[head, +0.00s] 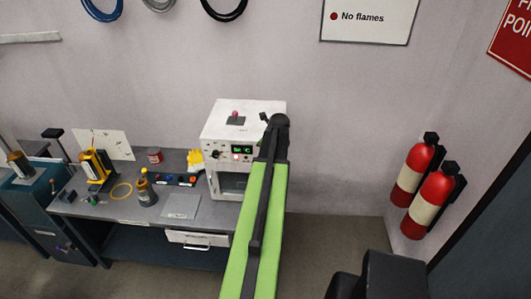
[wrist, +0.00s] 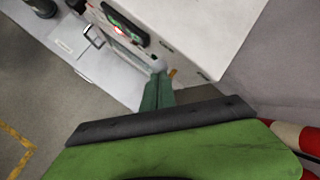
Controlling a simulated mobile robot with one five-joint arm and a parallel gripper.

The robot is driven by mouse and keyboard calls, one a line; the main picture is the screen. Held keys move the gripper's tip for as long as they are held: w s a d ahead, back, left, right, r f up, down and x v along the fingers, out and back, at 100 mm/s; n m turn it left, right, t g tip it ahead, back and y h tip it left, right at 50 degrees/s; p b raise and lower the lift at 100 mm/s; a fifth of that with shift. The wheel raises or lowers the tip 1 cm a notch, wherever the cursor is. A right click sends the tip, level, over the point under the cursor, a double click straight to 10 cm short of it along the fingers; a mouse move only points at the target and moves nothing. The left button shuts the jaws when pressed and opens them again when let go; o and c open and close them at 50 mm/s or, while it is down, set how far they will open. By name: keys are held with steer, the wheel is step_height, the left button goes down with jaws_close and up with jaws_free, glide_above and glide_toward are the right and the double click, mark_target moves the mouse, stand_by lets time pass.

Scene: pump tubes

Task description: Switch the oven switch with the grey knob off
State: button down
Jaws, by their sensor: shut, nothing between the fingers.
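The white oven (head: 218,122) stands at the right end of the workbench, with a green lit display (head: 241,149) and a red light (head: 236,157) on its front. A small dark knob (head: 216,155) shows left of the display; I cannot tell whether it is the grey one. My arm hides the right part of the front. In the wrist view the oven (wrist: 195,30) fills the upper middle, its dark panel (wrist: 124,20) seen at a slant. My gripper (wrist: 158,76) is shut and empty, close to the oven's front; contact cannot be told. The switch's position cannot be made out.
The workbench (head: 110,207) holds a yellow device (head: 95,166), a dark bottle (head: 146,188), a red can (head: 155,156) and a grey plate (head: 181,206). A drawer (head: 190,238) hangs below. Fire extinguishers (head: 433,198) hang on the right wall. Floor right of the bench is clear.

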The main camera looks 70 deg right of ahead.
steer(key=p+v, duration=0.5)
steer(key=v, duration=0.2)
